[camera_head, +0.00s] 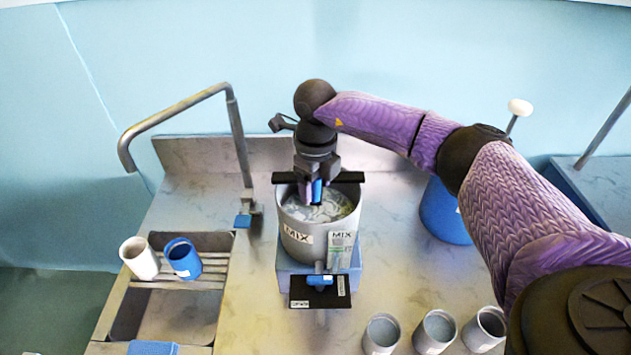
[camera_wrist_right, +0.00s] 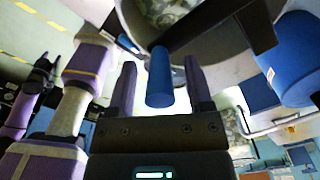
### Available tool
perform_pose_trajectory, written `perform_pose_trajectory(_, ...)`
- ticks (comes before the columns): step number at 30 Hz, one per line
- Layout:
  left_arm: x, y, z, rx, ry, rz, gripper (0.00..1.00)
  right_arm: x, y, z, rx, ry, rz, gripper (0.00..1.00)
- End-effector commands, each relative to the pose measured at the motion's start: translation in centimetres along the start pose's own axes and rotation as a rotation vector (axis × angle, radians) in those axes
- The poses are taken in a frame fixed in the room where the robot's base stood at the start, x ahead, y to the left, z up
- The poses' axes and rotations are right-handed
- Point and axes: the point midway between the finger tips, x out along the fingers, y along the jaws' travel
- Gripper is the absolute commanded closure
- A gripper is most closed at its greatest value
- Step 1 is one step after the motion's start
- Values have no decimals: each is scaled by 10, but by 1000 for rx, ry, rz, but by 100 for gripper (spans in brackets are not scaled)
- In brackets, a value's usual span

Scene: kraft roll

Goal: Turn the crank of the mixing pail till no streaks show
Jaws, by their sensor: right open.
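The grey mixing pail (camera_head: 300,243), labelled MIX, stands on a blue-grey block on the bench. Pale swirling streaks (camera_head: 335,207) show in its contents. A dark bar (camera_head: 347,177) crosses its rim. My right gripper (camera_head: 316,195) is over the pail, pointing down, with its fingers on either side of the blue crank handle (camera_head: 317,190). In the right wrist view the blue handle (camera_wrist_right: 159,78) stands between the two open fingers of my right gripper (camera_wrist_right: 158,85), with gaps beside it. The crank's lower part is hidden.
A MIX card (camera_head: 342,250) and a black plate (camera_head: 320,292) with a blue part are at the pail's front. White (camera_head: 139,258) and blue (camera_head: 183,258) cups stand left on a slatted rack. Several grey cups (camera_head: 436,332) are front right; a blue container (camera_head: 443,215) is right.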

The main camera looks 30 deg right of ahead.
Motion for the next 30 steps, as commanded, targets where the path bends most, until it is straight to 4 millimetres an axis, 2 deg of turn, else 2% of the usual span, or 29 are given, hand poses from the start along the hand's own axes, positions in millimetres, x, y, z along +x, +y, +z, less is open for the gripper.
perform_pose_trajectory(3, 0, 0, 0, 0, 0, 0, 36, 0, 0, 0, 0, 0, 0, 34)
perform_pose_trajectory(4, 0, 0, 0, 0, 0, 0, 36, 0, 0, 0, 0, 0, 0, 39)
perform_pose_trajectory(12, 0, 0, 0, 0, 0, 0, 36, 0, 0, 0, -1, 0, 0, 96)
perform_pose_trajectory(13, 0, 0, 0, 0, 1, 0, 36, 0, 0, 0, 0, 0, 0, 100)
perform_pose_trajectory(30, 0, -1, -1, 0, 2, -2, 36, -1, 0, 0, 0, -1, 0, 100)
